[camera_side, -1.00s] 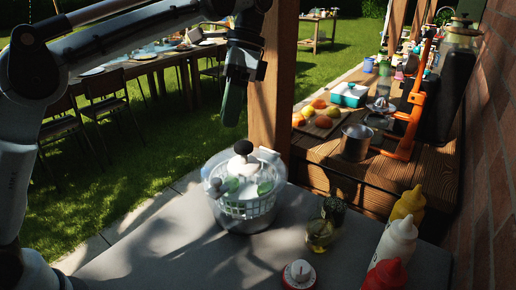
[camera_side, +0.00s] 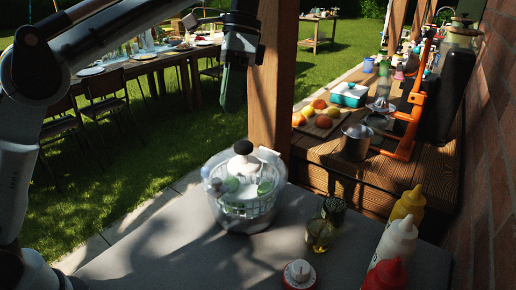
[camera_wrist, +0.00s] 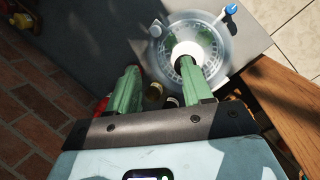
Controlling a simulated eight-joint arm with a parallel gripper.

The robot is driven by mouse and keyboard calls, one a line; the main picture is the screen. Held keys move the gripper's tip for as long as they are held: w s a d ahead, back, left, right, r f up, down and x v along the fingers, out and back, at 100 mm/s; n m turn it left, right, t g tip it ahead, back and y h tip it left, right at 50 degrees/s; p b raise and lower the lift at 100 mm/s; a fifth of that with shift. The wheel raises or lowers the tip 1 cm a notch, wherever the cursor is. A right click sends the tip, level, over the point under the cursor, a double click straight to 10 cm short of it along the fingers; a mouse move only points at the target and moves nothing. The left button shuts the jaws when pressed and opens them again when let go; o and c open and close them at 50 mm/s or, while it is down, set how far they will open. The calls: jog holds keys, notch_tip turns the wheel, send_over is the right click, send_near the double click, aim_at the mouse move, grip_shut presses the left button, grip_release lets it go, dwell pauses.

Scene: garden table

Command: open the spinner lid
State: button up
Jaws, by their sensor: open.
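The salad spinner (camera_side: 243,212) stands upright on the grey table, a clear bowl with a white basket and green leaves inside. Its clear lid (camera_side: 219,165) is on top, with a white knob (camera_side: 242,164) capped in black at the centre. In the wrist view the lid (camera_wrist: 160,62) lies beyond my fingertips, and the knob (camera_wrist: 187,50) shows pale near the right finger. My gripper (camera_side: 232,108) hangs above the spinner, apart from it, fingers pointing down. In the wrist view its two green fingers (camera_wrist: 158,72) are spread with nothing between them that I can see held.
A glass oil bottle (camera_side: 320,232), a red-and-white timer (camera_side: 299,274) and squeeze bottles in yellow (camera_side: 408,204), white (camera_side: 396,241) and red (camera_side: 386,275) stand right of the spinner. A wooden post (camera_side: 270,100) rises close behind it. The table's front left is clear.

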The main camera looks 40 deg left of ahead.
jog(key=s+a+f+n+t, duration=0.4)
jog(key=s+f+t, duration=0.1)
jog(key=s+f, duration=0.15)
jog(key=s+a+f+n+t, duration=0.4)
jog(key=s+f+t, duration=0.2)
jog(key=f, duration=0.2)
jog(key=m+g, duration=0.7)
jog(key=m, duration=0.2)
send_near(216, 180)
jog(key=shift+w+d+f, duration=0.1)
jog(key=shift+f, duration=4)
jog(key=shift+c, duration=0.3)
grip_shut()
